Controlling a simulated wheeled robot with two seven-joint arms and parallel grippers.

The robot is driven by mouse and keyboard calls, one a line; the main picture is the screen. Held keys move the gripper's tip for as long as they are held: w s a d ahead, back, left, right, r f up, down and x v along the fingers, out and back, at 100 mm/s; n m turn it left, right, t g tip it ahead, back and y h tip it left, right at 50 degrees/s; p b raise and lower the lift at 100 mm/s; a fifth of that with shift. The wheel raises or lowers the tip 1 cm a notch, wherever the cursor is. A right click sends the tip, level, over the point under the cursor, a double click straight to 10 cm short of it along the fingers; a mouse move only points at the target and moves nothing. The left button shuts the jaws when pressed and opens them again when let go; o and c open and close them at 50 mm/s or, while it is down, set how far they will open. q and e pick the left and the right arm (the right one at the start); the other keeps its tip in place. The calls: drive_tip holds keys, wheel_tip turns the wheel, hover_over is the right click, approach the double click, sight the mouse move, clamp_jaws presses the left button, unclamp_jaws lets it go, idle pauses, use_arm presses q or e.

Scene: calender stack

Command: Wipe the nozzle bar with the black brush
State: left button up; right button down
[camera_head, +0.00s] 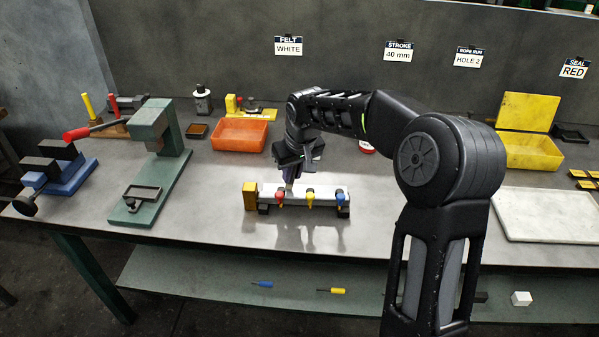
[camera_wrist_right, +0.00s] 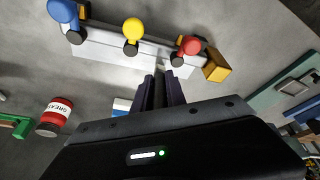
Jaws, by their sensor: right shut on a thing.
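The nozzle bar (camera_head: 322,190) is a pale bar on the bench with a yellow end block and red, yellow and blue knobs above dark nozzles. It also shows in the right wrist view (camera_wrist_right: 104,53). My right gripper (camera_head: 289,174) points down over the bar's left part, close to the red knob. In the right wrist view my right gripper (camera_wrist_right: 160,92) is shut on a dark, narrow thing, apparently the black brush (camera_wrist_right: 159,88). Most of the brush is hidden between the fingers, and I cannot tell whether its tip touches the bar. My left gripper is out of view.
An orange bin (camera_head: 239,135) stands behind the bar. A green press (camera_head: 150,165) and a blue vise (camera_head: 60,175) stand at left. A white tray (camera_head: 545,215) and yellow box (camera_head: 533,150) are at right. The bench is clear in front of the bar.

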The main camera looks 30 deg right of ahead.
idle(0.3)
drive_tip(key=shift+s+d, duration=0.45)
drive_tip(key=shift+d, duration=0.15)
drive_tip(key=shift+s+d, duration=0.4)
drive_tip(key=shift+d, duration=0.2)
drive_tip(key=shift+s+d+b, duration=0.2)
drive_tip(key=shift+s+d, duration=0.2)
drive_tip(key=shift+d, duration=0.25)
drive_tip(key=shift+s+d+b, duration=0.15)
drive_tip(key=shift+s+d, duration=0.25)
drive_tip(key=shift+d, duration=0.2)
drive_tip(key=shift+s+d+f, duration=0.1)
drive_tip(key=shift+s+d, duration=0.35)
drive_tip(key=shift+d, duration=0.2)
drive_tip(key=shift+s+d, duration=0.45)
drive_tip(key=shift+d, duration=0.15)
